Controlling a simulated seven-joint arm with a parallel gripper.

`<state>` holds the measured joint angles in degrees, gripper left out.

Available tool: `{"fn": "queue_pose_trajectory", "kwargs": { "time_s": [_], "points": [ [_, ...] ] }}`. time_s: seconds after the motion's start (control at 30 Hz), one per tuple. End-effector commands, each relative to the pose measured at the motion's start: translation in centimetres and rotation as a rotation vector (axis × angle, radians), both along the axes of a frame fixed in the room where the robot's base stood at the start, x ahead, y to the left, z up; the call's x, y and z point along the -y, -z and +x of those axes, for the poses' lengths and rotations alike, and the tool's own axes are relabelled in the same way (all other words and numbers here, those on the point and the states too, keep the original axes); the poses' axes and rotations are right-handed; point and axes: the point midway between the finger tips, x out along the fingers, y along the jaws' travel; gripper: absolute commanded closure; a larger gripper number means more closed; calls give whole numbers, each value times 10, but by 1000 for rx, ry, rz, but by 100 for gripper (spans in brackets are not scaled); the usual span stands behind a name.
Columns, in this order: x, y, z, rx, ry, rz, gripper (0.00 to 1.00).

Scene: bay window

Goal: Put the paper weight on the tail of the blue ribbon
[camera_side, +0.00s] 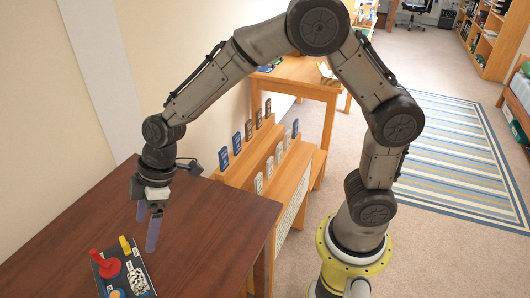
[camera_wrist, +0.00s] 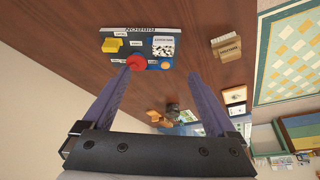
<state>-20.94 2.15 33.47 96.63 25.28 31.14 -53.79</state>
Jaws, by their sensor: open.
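My gripper (camera_side: 147,234) points down over the dark brown table, open and empty, to the right of and above a small dark board (camera_side: 148,270). I cannot tell for sure which piece is the paper weight. I cannot make out the blue ribbon or its tail.
The board also bears a yellow piece (camera_side: 125,245), a black-and-white patterned patch (camera_side: 138,280) and an orange round piece (camera_side: 117,294). A labelled tan block (camera_wrist: 228,48) stands apart in the wrist view. A wooden stepped rack (camera_side: 262,160) holds several upright cards.

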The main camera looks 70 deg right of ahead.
Motion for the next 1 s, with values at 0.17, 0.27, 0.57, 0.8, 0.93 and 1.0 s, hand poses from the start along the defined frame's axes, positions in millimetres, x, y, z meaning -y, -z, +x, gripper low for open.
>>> {"fn": "queue_pose_trajectory", "kwargs": {
  "time_s": [0.17,0.27,0.57,0.8,0.93,1.0],
  "points": [
    [67,-81,-44,21,233,21,8],
    [107,-113,-84,29,394,26,8],
    [188,-137,-202,76,834,35,8],
    [204,-131,-232,89,960,39,8],
    [204,-131,-232,88,962,38,8],
    [204,-131,-232,88,961,38,8]
  ]
}}
